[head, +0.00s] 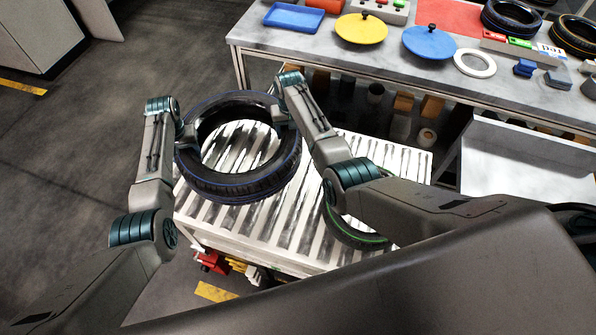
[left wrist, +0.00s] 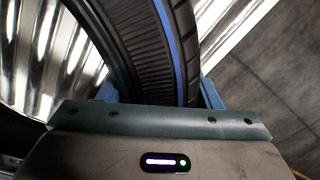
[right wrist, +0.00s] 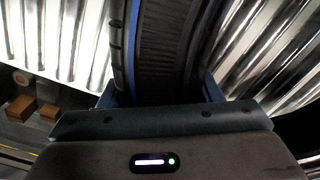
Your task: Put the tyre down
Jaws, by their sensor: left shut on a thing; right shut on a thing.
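A black tyre with a blue stripe (head: 240,187) is over the left part of the roller conveyor (head: 250,236) in the head view. My left gripper (head: 187,137) is shut on the tyre's left side; the tyre wall fills its jaws in the left wrist view (left wrist: 160,55). My right gripper (head: 279,117) is shut on the tyre's right side, and the wall also sits between its jaws in the right wrist view (right wrist: 165,50). I cannot tell whether the tyre touches the rollers.
A green-striped tyre (head: 352,236) lies on the conveyor to the right, partly hidden by my right arm. A workbench (head: 300,50) behind holds a blue tray (head: 293,18), a yellow disc (head: 361,29), a blue disc (head: 429,42) and more tyres (head: 511,18). Rollers between the two tyres are bare.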

